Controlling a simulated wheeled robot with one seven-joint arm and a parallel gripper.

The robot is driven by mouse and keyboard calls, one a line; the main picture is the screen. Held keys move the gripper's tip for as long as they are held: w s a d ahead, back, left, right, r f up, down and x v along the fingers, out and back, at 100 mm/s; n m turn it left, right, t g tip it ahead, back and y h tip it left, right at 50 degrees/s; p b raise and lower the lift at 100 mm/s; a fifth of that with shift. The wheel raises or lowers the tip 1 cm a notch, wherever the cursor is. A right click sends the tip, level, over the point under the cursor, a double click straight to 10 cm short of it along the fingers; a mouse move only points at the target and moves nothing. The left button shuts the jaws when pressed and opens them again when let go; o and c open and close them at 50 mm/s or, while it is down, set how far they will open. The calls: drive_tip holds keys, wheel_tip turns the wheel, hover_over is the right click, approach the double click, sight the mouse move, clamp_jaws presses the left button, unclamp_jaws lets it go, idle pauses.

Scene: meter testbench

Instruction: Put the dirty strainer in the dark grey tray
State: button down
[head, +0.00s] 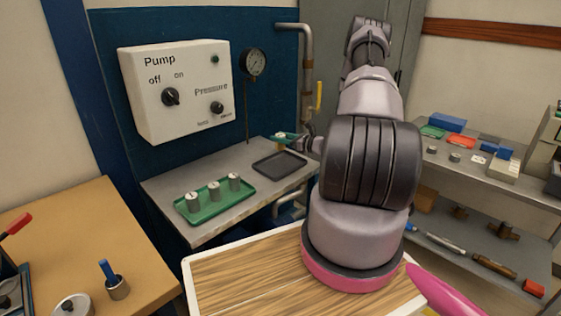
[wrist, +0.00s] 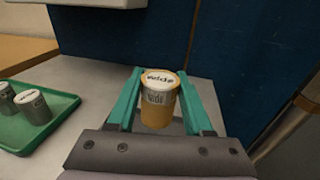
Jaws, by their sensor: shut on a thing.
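The dirty strainer (wrist: 158,103) is a brownish-yellow cylinder with a white top and a grey band, both marked "wide". My gripper (wrist: 160,100) has its green fingers on both sides of the strainer and is shut on it. In the head view my gripper (head: 286,137) is above the back of the metal bench, just behind the dark grey tray. The dark grey tray (head: 279,164) lies flat and empty on the bench's right part.
A green tray (head: 216,211) with several grey cylinders stands left of the dark grey tray. A pump panel (head: 178,90), a gauge (head: 252,63) and a pipe (head: 307,60) are behind the bench. Shelves (head: 480,165) with small items stand at the right.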

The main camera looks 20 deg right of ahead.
drive_tip(key=shift+a+f, duration=0.15)
drive_tip(key=shift+f, duration=3.75)
drive_tip(key=shift+f, duration=0.1)
drive_tip(key=shift+c, duration=1.5)
unclamp_jaws()
